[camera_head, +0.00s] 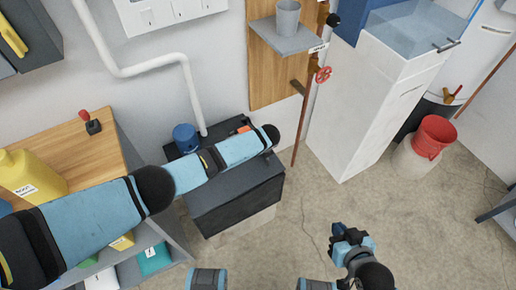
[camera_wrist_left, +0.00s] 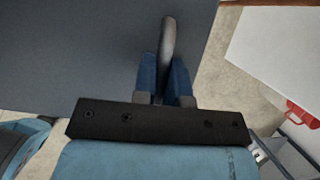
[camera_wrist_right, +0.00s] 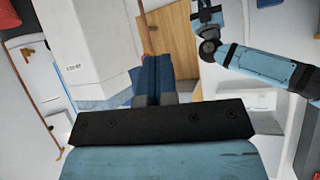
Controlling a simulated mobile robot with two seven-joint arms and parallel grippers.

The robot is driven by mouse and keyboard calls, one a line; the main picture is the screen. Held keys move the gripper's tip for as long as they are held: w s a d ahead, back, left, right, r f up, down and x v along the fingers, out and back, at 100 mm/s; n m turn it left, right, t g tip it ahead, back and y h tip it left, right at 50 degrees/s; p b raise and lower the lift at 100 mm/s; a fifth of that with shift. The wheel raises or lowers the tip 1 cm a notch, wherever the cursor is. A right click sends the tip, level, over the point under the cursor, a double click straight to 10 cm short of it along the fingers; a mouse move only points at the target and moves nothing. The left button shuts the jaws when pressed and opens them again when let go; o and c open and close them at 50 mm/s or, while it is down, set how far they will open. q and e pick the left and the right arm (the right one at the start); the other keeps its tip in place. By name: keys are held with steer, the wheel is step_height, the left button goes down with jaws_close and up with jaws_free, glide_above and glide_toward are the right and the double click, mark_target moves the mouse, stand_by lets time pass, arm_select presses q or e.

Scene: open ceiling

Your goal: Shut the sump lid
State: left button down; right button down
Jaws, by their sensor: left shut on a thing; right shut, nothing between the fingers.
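The sump is a dark grey box (camera_head: 237,208) against the wall, below the middle of the head view. Its flat grey lid (camera_head: 232,188) shows on top, partly covered by my left arm; I cannot tell whether it lies fully flush. In the left wrist view the grey lid (camera_wrist_left: 75,50) fills the upper left. A curved grey handle (camera_wrist_left: 168,38) stands on it, and my left gripper (camera_wrist_left: 165,75) is shut on this handle. The left fingers are hidden in the head view. My right gripper (camera_head: 344,236) is shut and empty over the floor, apart from the sump.
A white pipe (camera_head: 188,85) runs down to a blue fitting (camera_head: 185,138) behind the sump. A workbench (camera_head: 70,158) stands to its left. A tall white cabinet (camera_head: 350,110) and red bucket (camera_head: 433,135) are to the right. Open concrete floor (camera_head: 300,215) lies between.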

arm_select(q)
steer(key=f, duration=0.1)
steer(key=f+b, duration=0.1)
steer(key=shift+w+d+f+b, duration=0.1)
steer(key=shift+d+f+b, duration=0.1)
steer(key=shift+f+b, duration=0.15)
steer(key=shift+f, duration=0.25)
steer(key=shift+f+b, duration=0.1)
steer(key=shift+b, duration=0.35)
arm_select(e)
steer(key=shift+s+a+f, duration=0.1)
steer(key=shift+s+f, duration=0.2)
steer(key=shift+f, duration=0.3)
arm_select(q)
steer(key=shift+f, duration=0.1)
steer(key=c, duration=1.3)
jaws_free()
steer(key=shift+f, duration=0.15)
steer(key=shift+o, duration=0.7)
arm_select(e)
steer(key=shift+w, duration=0.25)
